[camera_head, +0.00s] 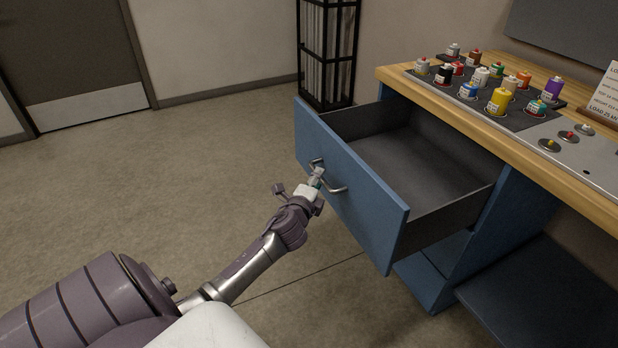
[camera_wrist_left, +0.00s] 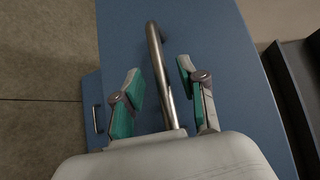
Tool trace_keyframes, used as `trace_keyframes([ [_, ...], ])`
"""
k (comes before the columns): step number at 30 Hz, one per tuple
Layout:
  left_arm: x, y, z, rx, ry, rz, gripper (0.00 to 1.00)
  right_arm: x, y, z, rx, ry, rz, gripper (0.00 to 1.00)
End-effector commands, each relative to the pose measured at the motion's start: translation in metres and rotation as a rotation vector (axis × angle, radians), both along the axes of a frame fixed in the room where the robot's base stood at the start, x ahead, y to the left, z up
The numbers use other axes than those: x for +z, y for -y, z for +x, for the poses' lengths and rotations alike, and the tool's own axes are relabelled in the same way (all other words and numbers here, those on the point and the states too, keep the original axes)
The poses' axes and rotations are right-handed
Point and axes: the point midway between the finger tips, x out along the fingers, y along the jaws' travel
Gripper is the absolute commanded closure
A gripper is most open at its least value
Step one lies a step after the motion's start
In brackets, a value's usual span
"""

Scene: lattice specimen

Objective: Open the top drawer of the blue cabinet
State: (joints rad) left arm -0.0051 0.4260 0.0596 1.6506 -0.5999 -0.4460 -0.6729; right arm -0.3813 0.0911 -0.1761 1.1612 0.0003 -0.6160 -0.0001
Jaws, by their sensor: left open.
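The top drawer (camera_head: 362,188) of the blue cabinet (camera_head: 437,270) is pulled far out, and its grey inside looks empty. Its curved metal handle (camera_head: 333,187) is on the blue front. My left gripper (camera_head: 317,180) is at the handle. In the left wrist view the fingers (camera_wrist_left: 162,92) are apart, one on each side of the handle bar (camera_wrist_left: 157,60), with gaps visible, so the gripper is open around it. The drawer front (camera_wrist_left: 215,35) fills much of that view. My right gripper is not in view.
A wooden worktop (camera_head: 450,107) above the drawer carries several small paint cans on a dark mat (camera_head: 520,121). A black rack (camera_head: 328,55) stands against the wall behind the drawer. A lower handle (camera_wrist_left: 97,118) shows in the left wrist view. The floor at left is clear.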

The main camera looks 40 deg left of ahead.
Motion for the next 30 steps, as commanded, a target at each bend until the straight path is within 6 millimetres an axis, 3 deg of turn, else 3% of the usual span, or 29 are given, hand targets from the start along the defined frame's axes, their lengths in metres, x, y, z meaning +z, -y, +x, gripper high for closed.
trace_keyframes([
  [6, 0.005, 0.020, -0.046, -0.003, -0.002, -0.001, 0.59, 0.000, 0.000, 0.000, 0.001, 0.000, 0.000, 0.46],
  [12, 0.010, 0.031, -0.072, -0.002, -0.002, -0.001, 0.59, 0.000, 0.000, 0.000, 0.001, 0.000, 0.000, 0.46],
  [30, 0.012, 0.034, -0.080, -0.001, -0.001, -0.001, 0.59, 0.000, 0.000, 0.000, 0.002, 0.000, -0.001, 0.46],
])
